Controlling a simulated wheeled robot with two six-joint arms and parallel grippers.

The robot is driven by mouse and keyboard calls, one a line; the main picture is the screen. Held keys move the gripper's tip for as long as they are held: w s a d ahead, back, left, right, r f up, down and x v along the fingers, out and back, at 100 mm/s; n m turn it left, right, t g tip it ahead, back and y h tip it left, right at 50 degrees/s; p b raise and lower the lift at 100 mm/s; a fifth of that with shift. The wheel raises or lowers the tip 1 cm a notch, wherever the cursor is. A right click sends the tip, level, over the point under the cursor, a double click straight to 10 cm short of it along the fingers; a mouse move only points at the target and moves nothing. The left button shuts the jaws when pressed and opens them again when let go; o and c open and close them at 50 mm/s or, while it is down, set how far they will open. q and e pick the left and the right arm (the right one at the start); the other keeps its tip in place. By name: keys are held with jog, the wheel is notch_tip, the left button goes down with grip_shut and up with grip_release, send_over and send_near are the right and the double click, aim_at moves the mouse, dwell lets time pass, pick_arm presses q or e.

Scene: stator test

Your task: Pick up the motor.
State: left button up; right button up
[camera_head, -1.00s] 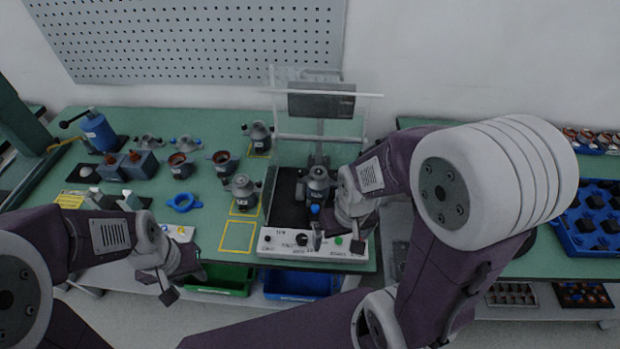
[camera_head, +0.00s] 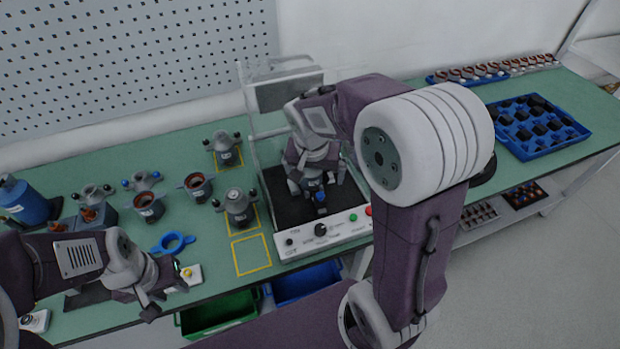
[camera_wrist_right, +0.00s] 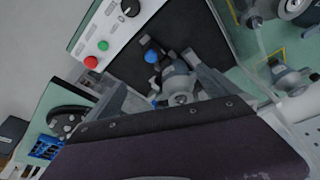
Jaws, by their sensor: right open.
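A grey motor with blue and black knobs (camera_wrist_right: 178,82) sits on the dark bed of the test stand; it also shows in the head view (camera_head: 319,196), mostly covered by my right gripper. My right gripper (camera_head: 314,176) is above the test bed, pointing down. In the right wrist view its two fingers are apart, one on each side of the motor; whether they touch it I cannot tell. My left gripper (camera_head: 166,299) hangs over the front left of the table, away from the motor, its jaw state unclear.
The test stand's white control panel (camera_head: 325,232) is in front, its clear frame behind. Two similar motors (camera_head: 238,207) (camera_head: 224,148) stand to the left. An empty yellow square (camera_head: 251,254) lies before them. A blue ring (camera_head: 173,243) and a blue tray (camera_head: 537,126) are further off.

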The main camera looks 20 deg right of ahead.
aim_at(310, 173)
pick_arm(q)
jog(key=f, duration=0.1)
jog(key=f+b, duration=0.2)
jog(key=shift+a+f, duration=0.15)
jog(key=shift+a, duration=0.1)
pick_arm(e)
jog(key=shift+m+t+h, duration=0.5)
jog(key=shift+m, duration=0.2)
jog(key=w, duration=0.3)
jog(key=w+d, duration=0.1)
jog(key=w, duration=0.1)
jog(key=shift+w+r, duration=0.2)
jog(key=shift+w, duration=0.05)
jog(key=shift+w+r, duration=0.15)
jog(key=shift+w, duration=0.05)
pick_arm(q)
jog(key=shift+d, duration=0.1)
pick_arm(e)
jog(key=shift+d, duration=0.1)
jog(key=x, duration=0.3)
jog(key=shift+s, duration=0.1)
pick_arm(q)
jog(key=shift+f+b, duration=0.3)
jog(key=shift+b, duration=0.2)
pick_arm(e)
jog(key=x, duration=0.6)
jog(key=c, duration=0.5)
jog(key=shift+r, duration=0.1)
jog(key=c, duration=1.5)
